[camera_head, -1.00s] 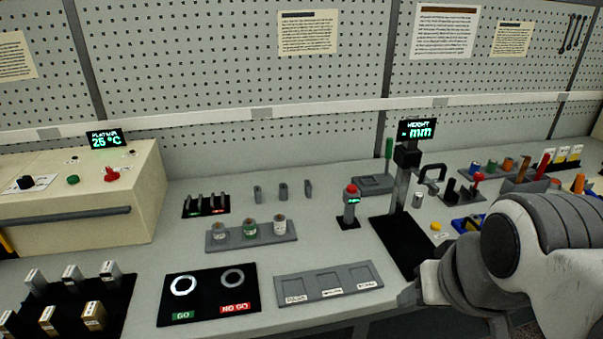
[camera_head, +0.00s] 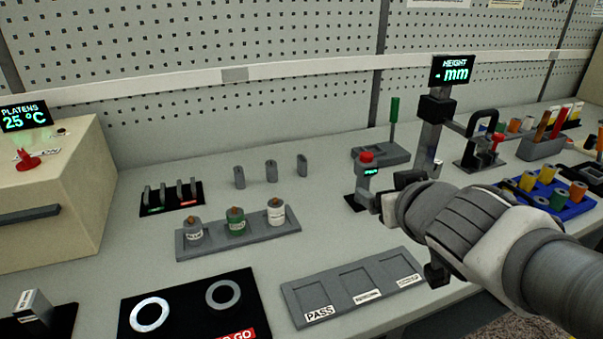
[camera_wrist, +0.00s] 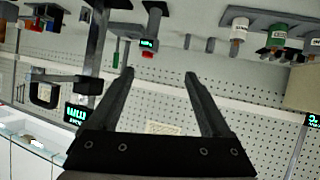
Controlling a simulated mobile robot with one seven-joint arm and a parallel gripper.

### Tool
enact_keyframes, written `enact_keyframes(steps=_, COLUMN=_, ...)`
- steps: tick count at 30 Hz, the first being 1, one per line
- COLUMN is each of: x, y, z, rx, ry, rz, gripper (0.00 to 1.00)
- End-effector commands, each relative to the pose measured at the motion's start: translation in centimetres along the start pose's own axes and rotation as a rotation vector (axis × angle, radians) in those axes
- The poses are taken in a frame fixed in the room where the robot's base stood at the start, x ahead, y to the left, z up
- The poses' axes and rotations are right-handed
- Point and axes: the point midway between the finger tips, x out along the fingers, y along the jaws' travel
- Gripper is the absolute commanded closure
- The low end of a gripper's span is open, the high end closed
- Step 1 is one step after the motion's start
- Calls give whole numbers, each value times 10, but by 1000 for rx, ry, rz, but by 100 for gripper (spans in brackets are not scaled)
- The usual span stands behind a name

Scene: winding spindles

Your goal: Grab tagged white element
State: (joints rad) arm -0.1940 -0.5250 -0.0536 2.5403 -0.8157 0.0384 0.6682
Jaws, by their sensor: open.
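The white element (camera_head: 276,213) is a small white cylinder with a printed tag and a brown top. It stands upright at the right end of a grey three-place holder (camera_head: 200,250), beside a green tagged one (camera_head: 236,221) and a greyish tagged one (camera_head: 193,231). The upside-down wrist view shows the white element (camera_wrist: 238,30) at upper right, beyond the fingers. My gripper (camera_head: 381,194) is to the right of the holder, apart from it. In the wrist view my gripper (camera_wrist: 159,73) is open with nothing between the fingers.
A red-topped device (camera_head: 366,172) and the height gauge (camera_head: 436,108) stand close by my gripper. Grey pegs (camera_head: 271,171) stand behind the holder. A sorting tray (camera_head: 335,281) and GO/NO GO mat (camera_head: 185,287) lie in front.

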Motion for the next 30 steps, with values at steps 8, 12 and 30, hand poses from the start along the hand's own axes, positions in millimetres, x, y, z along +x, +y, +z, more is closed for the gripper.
enact_keyframes(steps=8, x=41, y=-89, z=48, rx=-65, ry=102, rz=-315, gripper=18)
enact_keyframes(steps=12, x=42, y=-113, z=60, rx=-75, ry=107, rz=-410, gripper=18)
enact_keyframes(steps=30, x=72, y=-137, z=56, rx=-77, ry=100, rz=-448, gripper=18)
